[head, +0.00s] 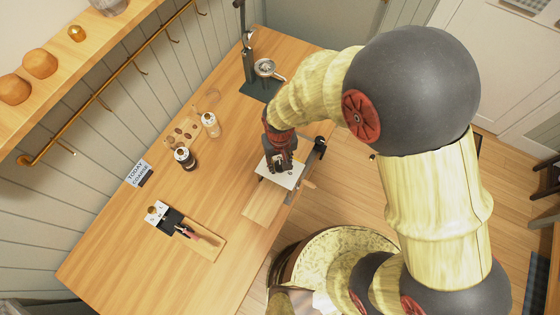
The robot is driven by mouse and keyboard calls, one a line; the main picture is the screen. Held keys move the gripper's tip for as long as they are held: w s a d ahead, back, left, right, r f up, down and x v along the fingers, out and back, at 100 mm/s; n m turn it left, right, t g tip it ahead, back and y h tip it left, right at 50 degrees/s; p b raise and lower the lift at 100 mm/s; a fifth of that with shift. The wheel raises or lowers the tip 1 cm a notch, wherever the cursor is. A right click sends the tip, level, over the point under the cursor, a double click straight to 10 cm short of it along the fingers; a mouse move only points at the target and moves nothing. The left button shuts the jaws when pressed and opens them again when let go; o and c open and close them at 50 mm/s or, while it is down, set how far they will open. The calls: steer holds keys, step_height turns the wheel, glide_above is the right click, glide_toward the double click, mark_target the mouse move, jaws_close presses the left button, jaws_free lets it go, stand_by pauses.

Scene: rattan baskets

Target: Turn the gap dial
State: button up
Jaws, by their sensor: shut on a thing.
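A white plate with a dark mark like a digit (291,182) sits near the table's right edge, on a pale wooden base. My gripper (280,168) points down over the middle of this plate. It is shut on what appears to be the gap dial, which the fingers hide. I cannot tell the dial's setting. A black handle-like part (320,145) stands just right of the plate. A small sign reading TODAY COARSE (140,172) stands at the table's left edge.
A dark stand with a metal strainer-like part (264,69) is at the back. A wooden board with tools (205,245) lies front left. A round basket (335,255) stands beside the table.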

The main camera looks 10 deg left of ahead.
mark_target(279, 165)
steer(key=n, duration=0.7)
steer(key=shift+a, duration=0.1)
stand_by(0.5)
steer(key=o, duration=1.1)
steer(key=shift+o, duration=0.2)
steer(key=shift+r, duration=0.1)
step_height(279, 165, up, 12)
stand_by(0.4)
